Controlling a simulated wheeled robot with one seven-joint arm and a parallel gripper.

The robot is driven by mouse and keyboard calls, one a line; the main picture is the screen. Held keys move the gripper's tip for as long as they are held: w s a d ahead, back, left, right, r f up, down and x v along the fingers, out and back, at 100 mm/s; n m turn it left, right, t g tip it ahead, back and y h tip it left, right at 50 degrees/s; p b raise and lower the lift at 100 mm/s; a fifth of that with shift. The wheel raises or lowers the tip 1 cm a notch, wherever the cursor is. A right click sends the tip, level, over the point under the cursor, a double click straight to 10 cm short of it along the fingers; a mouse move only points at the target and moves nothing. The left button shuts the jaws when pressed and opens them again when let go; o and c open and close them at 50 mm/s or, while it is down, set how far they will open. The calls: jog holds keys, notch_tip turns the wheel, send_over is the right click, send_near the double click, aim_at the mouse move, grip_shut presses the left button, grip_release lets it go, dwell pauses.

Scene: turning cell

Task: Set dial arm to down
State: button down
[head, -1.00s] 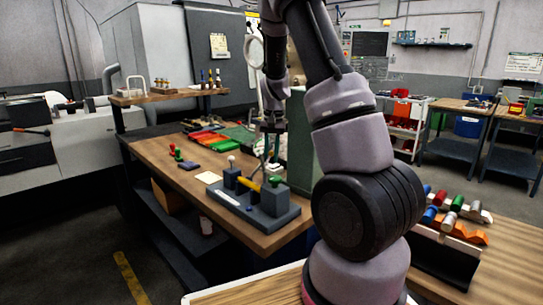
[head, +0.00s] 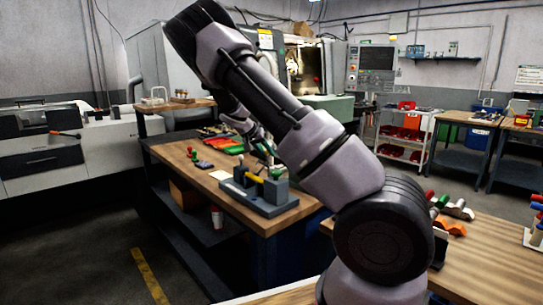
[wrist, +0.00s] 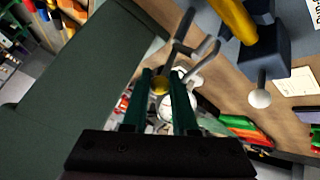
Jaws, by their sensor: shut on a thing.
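My gripper (wrist: 160,76) has its two green fingers closed around a small yellow round piece (wrist: 160,86) in the wrist view. I take this piece for part of the dial arm, but cannot tell for sure. Grey forked bars (wrist: 188,48) stand just beyond the fingertips. In the head view my gripper (head: 264,146) is small, above the back of a grey fixture (head: 262,206) on the workbench, and my arm partly covers that area. The fixture carries a yellow bar (head: 254,178), which also shows in the wrist view (wrist: 234,18), and a green knob (head: 277,173).
A white ball knob (wrist: 260,98) stands right of my fingers. A large grey-green surface (wrist: 75,95) lies close on the left. Red and green trays (wrist: 245,130) lie on the wooden bench (head: 180,158). Another wooden table (head: 490,255) holds several coloured parts at right.

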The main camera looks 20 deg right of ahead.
jog(key=a+h, duration=0.1)
jog(key=a+t+h, duration=0.1)
jog(key=h, duration=0.1)
jog(key=shift+s+f, duration=0.2)
jog(key=shift+s, duration=0.15)
jog(key=shift+s+a+f+t+h, duration=0.15)
jog(key=shift+a+f+t+h, duration=0.25)
jog(key=shift+h, duration=0.45)
jog(key=shift+s+a+f+t+h, duration=0.1)
jog(key=shift+s+a+t+h, duration=0.1)
jog(key=shift+t+h, duration=0.55)
jog(key=shift+g+h, duration=0.25)
jog(key=shift+h, duration=0.05)
jog(key=c, duration=0.7)
grip_release()
jog(key=shift+f, duration=0.1)
jog(key=v, duration=1.1)
